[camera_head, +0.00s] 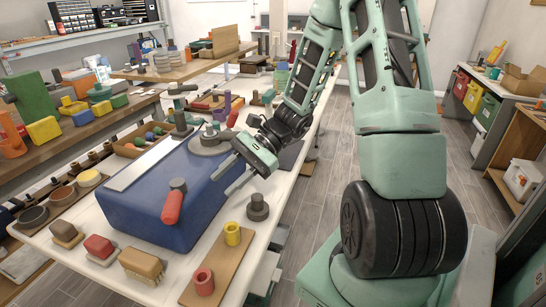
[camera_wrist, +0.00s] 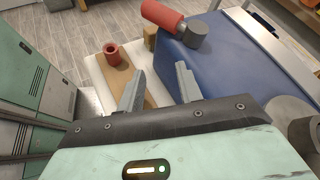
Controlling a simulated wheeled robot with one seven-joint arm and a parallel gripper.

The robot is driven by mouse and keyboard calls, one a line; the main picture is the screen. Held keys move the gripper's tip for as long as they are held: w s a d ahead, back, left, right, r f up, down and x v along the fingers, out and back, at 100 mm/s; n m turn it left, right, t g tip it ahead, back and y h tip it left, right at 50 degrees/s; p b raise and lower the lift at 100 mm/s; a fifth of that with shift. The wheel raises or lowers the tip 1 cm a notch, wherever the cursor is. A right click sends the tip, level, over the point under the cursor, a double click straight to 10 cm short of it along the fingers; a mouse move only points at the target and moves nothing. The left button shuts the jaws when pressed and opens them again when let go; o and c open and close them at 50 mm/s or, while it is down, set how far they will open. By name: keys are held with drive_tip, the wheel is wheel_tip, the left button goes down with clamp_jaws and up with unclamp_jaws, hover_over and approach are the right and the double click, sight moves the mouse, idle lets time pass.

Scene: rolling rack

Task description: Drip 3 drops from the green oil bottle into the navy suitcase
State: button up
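The navy suitcase (camera_head: 130,210) is a large closed blue box on the white bench; its side also shows in the wrist view (camera_wrist: 240,80). My gripper (camera_head: 222,184) is open and empty over the suitcase's right side. In the wrist view its two fingers (camera_wrist: 159,88) stand apart with nothing between them. A green, bottle-like thing (camera_head: 282,76) stands farther back on the bench, partly hidden by my arm. I cannot tell for sure that it is the green oil bottle. It is well away from my gripper.
On the suitcase lie a red-handled tool (camera_head: 172,206) and a round grey disc (camera_head: 210,144). A board (camera_head: 222,270) with red and yellow cylinders and a dark knob (camera_head: 258,208) stand at the front right. Several tools and blocks crowd the left and back. The floor at right is clear.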

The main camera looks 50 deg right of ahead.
drive_tip(key=s+d+f+m+t+h+b, duration=0.1)
drive_tip(key=d+f+m+t+h, duration=0.35)
drive_tip(key=d, duration=0.65)
drive_tip(key=s+d+f+m+t+h+b, duration=0.1)
drive_tip(key=d+m+t+h, duration=0.1)
drive_tip(key=d+m+t, duration=0.55)
drive_tip(key=s+d+f+m+t+h+b, duration=0.1)
drive_tip(key=s+d+f+m+t+h, duration=0.15)
drive_tip(key=d+m, duration=0.75)
drive_tip(key=w+n, duration=0.1)
drive_tip(key=w, duration=0.3)
drive_tip(key=w+d+n, duration=0.1)
drive_tip(key=w, duration=0.3)
drive_tip(key=w+d+n+p, duration=0.1)
drive_tip(key=w+n, duration=0.1)
drive_tip(key=w, duration=0.2)
drive_tip(key=shift+r+t+h, duration=0.15)
drive_tip(key=shift+t+h, duration=0.15)
drive_tip(key=shift+t, duration=0.05)
drive_tip(key=w, duration=0.3)
drive_tip(key=w+a+p, duration=0.1)
drive_tip(key=shift+w+r, duration=0.15)
drive_tip(key=shift+r, duration=0.1)
drive_tip(key=shift+w, duration=0.5)
clamp_jaws()
